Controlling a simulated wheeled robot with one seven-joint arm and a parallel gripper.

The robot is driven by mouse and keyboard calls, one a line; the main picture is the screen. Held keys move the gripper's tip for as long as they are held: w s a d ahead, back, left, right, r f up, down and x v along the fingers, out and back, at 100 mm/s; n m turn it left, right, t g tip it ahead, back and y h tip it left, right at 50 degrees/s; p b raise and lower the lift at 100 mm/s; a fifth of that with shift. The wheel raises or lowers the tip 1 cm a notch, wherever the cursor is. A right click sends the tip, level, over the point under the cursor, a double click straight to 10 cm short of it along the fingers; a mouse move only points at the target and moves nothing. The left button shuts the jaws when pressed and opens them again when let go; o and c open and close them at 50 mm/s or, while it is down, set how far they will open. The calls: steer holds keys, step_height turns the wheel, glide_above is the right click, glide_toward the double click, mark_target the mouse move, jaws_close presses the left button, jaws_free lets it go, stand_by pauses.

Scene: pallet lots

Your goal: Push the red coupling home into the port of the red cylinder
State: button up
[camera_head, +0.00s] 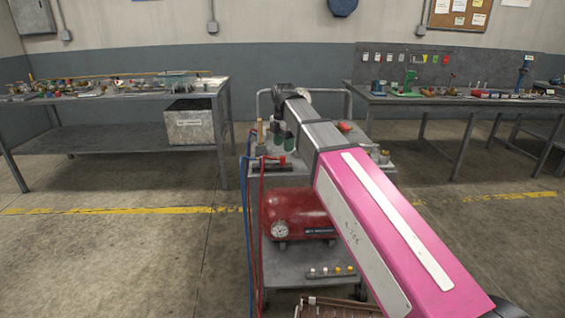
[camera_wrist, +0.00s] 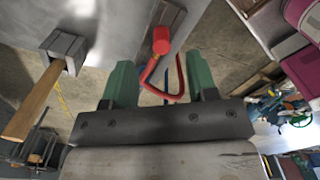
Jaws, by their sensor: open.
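The red cylinder (camera_head: 300,213) lies on the cart's middle level in the head view, with a round gauge on its front left. A red coupling (camera_head: 273,159) sits near the cart's upper left edge, where red and blue hoses hang down. In the wrist view the coupling (camera_wrist: 161,40), with a red hose looping below it, appears beyond and between my fingertips. My gripper (camera_head: 283,139) is over the cart's top; its green fingers (camera_wrist: 158,68) are apart in the wrist view, with nothing clasped between them. I cannot make out the port; my arm covers part of the cart.
The cart (camera_head: 312,267) has a rail at its back and small fittings on its lower shelf. Benches stand at left (camera_head: 125,138) and right (camera_head: 450,103).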

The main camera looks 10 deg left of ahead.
mark_target(282, 159)
steer(key=shift+f, duration=0.65)
steer(key=shift+f, duration=0.1)
steer(key=shift+s+a+f, duration=0.1)
steer(key=shift+s+f, duration=0.05)
steer(key=shift+f, duration=1.1)
steer(key=shift+s+a+f, duration=0.1)
steer(key=shift+f, duration=1.15)
steer(key=c, duration=1)
